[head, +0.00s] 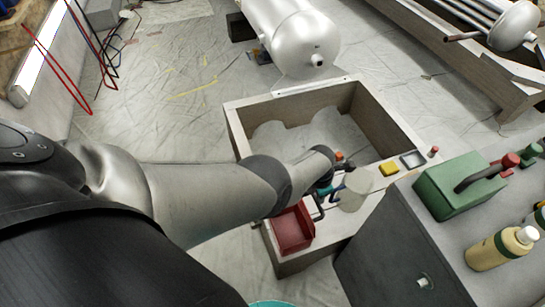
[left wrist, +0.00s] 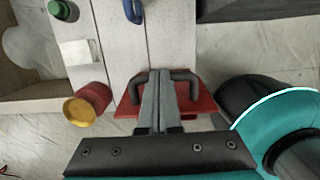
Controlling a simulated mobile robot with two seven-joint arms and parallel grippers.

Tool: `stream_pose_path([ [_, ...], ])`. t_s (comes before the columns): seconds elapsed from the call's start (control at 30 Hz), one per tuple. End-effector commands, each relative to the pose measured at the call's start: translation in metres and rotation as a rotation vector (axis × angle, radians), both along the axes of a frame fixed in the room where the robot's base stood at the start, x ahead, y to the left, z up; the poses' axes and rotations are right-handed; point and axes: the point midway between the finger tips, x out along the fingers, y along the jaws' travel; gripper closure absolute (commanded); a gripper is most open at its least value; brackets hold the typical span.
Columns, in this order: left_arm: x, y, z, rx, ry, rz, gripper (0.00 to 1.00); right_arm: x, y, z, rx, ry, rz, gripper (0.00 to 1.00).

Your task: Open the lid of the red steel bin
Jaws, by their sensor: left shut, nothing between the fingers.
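The red steel bin (head: 291,232) sits at the near end of a pale wooden bench, right by the end of my left arm in the head view. In the left wrist view its red top (left wrist: 202,106) carries a dark bar handle (left wrist: 186,76). My left gripper (left wrist: 157,82) is shut and empty. Its fingertips overlap the handle in the picture, between the handle's two bends; I cannot tell if they touch it. The fingers hide part of the red top. The lid's angle is unclear. My right gripper is not in view.
A wooden trough (head: 236,130) lies behind the bin, below a silver tank (head: 295,38). A grey cabinet (head: 385,250) stands close on the right, with a green toolbox (head: 450,195) and a cream bottle (head: 497,250) on top. A red-and-yellow can (left wrist: 88,103) is beside the bin.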

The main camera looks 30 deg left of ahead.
Motion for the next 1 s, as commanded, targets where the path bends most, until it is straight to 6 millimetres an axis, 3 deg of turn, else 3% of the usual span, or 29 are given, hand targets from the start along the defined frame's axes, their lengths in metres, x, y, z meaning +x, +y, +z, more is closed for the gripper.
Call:
stream_pose_path([
  [0.93,-0.0049,-0.0003,-0.0028,0.000,0.014,-0.002,1.00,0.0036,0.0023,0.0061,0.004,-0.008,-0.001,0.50],
  [1.0,-0.0051,0.0013,-0.0009,0.000,0.013,-0.001,1.00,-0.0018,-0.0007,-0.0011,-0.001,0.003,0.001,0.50],
])
